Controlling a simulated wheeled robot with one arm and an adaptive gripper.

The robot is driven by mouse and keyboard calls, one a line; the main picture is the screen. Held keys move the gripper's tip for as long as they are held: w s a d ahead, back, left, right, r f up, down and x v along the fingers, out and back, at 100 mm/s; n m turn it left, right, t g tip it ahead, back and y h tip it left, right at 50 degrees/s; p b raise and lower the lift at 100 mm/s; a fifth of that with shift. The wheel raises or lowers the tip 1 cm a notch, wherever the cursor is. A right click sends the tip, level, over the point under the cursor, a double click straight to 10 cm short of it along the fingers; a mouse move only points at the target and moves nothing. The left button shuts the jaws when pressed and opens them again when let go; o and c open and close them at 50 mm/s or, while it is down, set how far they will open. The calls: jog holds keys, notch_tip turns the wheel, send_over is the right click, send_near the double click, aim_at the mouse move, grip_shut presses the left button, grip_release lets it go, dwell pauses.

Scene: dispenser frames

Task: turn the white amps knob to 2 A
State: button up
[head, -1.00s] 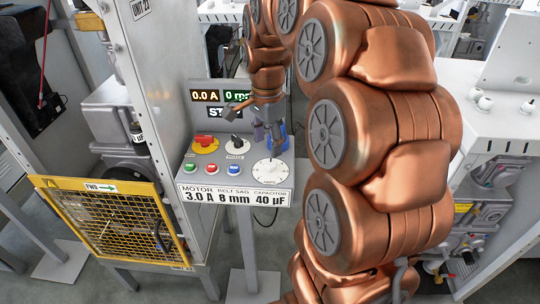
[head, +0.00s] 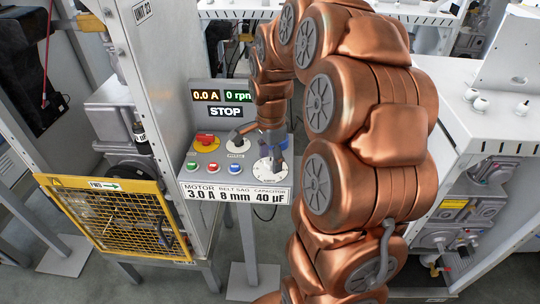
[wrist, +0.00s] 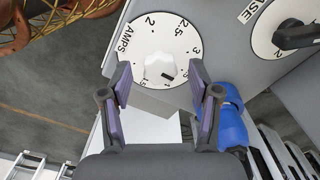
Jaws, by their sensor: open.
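The white amps knob (wrist: 158,68) sits at the centre of a white round dial (wrist: 140,42) marked AMPS, with 2, 2.5 and 3 readable around its rim in the wrist view. A small dark mark shows at the knob's lower right; I cannot tell which number it points at. My gripper (wrist: 160,84) is open, with one finger on each side of the knob and gaps between. In the head view the dial (head: 263,176) is at the panel's right, and my gripper (head: 272,152) is over it, hiding the knob.
Displays read 0.0 A (head: 206,95), 0 rpm (head: 238,97) and STOP (head: 225,112). A black-handled selector dial (wrist: 295,38) is beside the amps dial. A red knob (head: 205,139) and several push buttons share the panel. A placard (head: 235,194) reads MOTOR 3.0 A. A yellow mesh guard (head: 125,222) stands left.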

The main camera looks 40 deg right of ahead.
jog(key=shift+f, duration=0.1)
jog(key=c, duration=1.1)
jog(key=shift+c, duration=0.2)
jog(key=shift+f+b, duration=0.1)
jog(key=shift+b, duration=0.25)
